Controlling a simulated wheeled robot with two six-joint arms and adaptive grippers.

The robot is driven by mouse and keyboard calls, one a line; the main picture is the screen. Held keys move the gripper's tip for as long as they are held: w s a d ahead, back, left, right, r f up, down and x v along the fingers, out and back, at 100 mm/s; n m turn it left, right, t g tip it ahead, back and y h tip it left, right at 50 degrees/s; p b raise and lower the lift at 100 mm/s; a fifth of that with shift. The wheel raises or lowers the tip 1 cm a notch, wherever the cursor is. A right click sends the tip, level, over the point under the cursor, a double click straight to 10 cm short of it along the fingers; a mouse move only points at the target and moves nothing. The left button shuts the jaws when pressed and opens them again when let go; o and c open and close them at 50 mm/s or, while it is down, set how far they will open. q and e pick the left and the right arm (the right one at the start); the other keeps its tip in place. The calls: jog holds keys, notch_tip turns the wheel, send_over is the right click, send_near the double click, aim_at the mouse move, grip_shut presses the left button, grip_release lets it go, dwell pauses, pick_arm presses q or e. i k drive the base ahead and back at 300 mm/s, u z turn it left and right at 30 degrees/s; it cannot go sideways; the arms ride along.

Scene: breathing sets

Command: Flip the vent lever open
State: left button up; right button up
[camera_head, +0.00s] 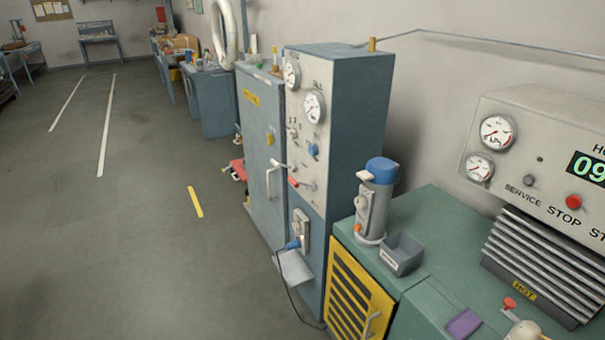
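A tall blue-grey cabinet (345,130) with a pale front panel stands in the middle of the view. A small lever with a red grip (294,182) sticks out low on that panel; I cannot tell whether it is the vent lever or whether it is open. Two round gauges (314,107) sit higher on the panel, with a blue knob (313,150) below them. A red-topped fitting (510,304) stands at the bottom right, beside a cream rounded part (523,331) cut off by the frame edge. Neither of my grippers shows.
A green bench (440,215) at right holds a blue-capped cylinder (377,200), a grey bin (402,254), a purple pad (464,324) and a gauge console (545,150) above finned vents marked HOT. A yellow grille (357,295) faces the floor (130,240), which is open at left.

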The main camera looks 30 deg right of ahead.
aim_at(293, 182)
jog(key=z, duration=0.45)
jog(key=i, duration=0.75)
jog(key=z, duration=0.5)
jog(key=k, duration=0.7)
jog(key=u, duration=0.3)
jog(key=i, duration=1.1)
jog(key=z, duration=0.1)
